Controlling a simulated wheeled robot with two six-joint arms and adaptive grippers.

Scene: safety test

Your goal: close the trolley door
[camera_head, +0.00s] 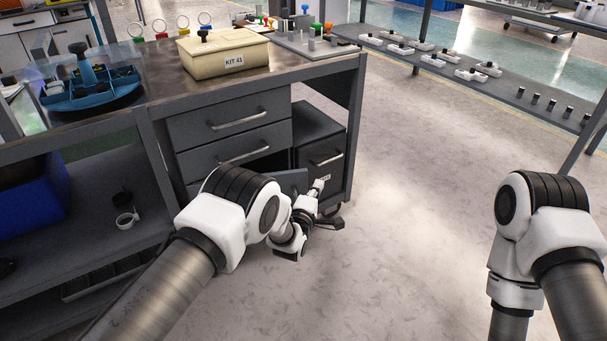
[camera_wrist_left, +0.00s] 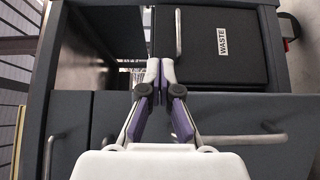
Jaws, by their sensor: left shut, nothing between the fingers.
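The trolley (camera_head: 318,122) is a dark unit under the right end of the workbench. Its front has a bar handle (camera_head: 328,160); in the wrist view this black front (camera_wrist_left: 235,65) carries a white WASTE label. A grey panel (camera_head: 292,181) stands left of the front, below the drawers; it also shows in the wrist view with a handle (camera_wrist_left: 248,138). I cannot tell which part is the door or how far it is open. My left gripper (camera_wrist_left: 160,66) is shut and empty, close to the front's edge; contact is unclear. My right gripper is out of view.
The floor (camera_head: 415,200) to the right is clear up to a shelf (camera_head: 500,88).

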